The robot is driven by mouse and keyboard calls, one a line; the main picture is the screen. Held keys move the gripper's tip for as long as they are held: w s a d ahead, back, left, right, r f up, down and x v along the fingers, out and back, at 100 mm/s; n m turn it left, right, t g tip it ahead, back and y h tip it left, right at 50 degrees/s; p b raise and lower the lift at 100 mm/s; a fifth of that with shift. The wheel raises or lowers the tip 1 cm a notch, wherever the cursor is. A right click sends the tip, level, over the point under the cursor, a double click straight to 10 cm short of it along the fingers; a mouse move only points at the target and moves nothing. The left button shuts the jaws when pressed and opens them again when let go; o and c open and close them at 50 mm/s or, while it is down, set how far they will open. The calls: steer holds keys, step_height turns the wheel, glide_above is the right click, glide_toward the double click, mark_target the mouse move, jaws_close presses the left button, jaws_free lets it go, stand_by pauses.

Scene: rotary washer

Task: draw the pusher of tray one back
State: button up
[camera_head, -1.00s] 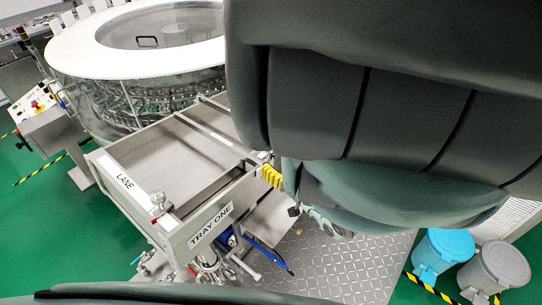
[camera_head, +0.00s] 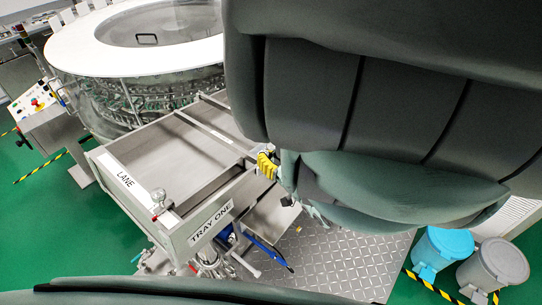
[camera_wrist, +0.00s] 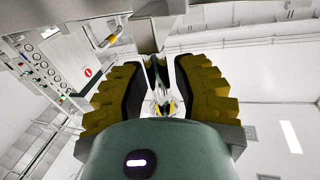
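Tray one (camera_head: 212,226) is a grey metal tray with a "TRAY ONE" label on its front and a "LANE" strip on its left. A thin metal bar, seemingly the pusher (camera_head: 212,131), spans it towards the drum. My gripper (camera_head: 268,166) is at the tray's right edge, near the bar's right end; my arm hides much of it. In the wrist view my gripper (camera_wrist: 158,72) has its two yellow, black-padded fingers apart. A narrow metal piece (camera_wrist: 148,36) shows just beyond and between the tips; I cannot tell whether they touch it.
The round washer drum (camera_head: 150,95) with a white rim stands behind the tray. A control panel (camera_head: 36,102) is at the left. Blue (camera_head: 445,246) and grey (camera_head: 498,265) bins stand at the right.

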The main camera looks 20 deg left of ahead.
jaws_close()
steer(key=shift+s, duration=0.1)
steer(key=shift+s+a+r+p, duration=0.15)
steer(key=shift+s+p, duration=0.15)
steer(key=shift+p, duration=0.05)
steer(key=s+a+p, duration=0.2)
steer(key=s, duration=0.4)
steer(key=s+a+r+p, duration=0.1)
steer(key=s+a+p, duration=0.1)
steer(key=s, duration=0.5)
steer(key=s+a+r+p, duration=0.1)
steer(key=s+a+p, duration=0.2)
steer(key=s, duration=0.4)
steer(key=shift+s+a+p, duration=0.1)
steer(key=shift+p, duration=0.25)
jaws_free()
steer(key=shift+s, duration=0.1)
steer(key=o, duration=0.4)
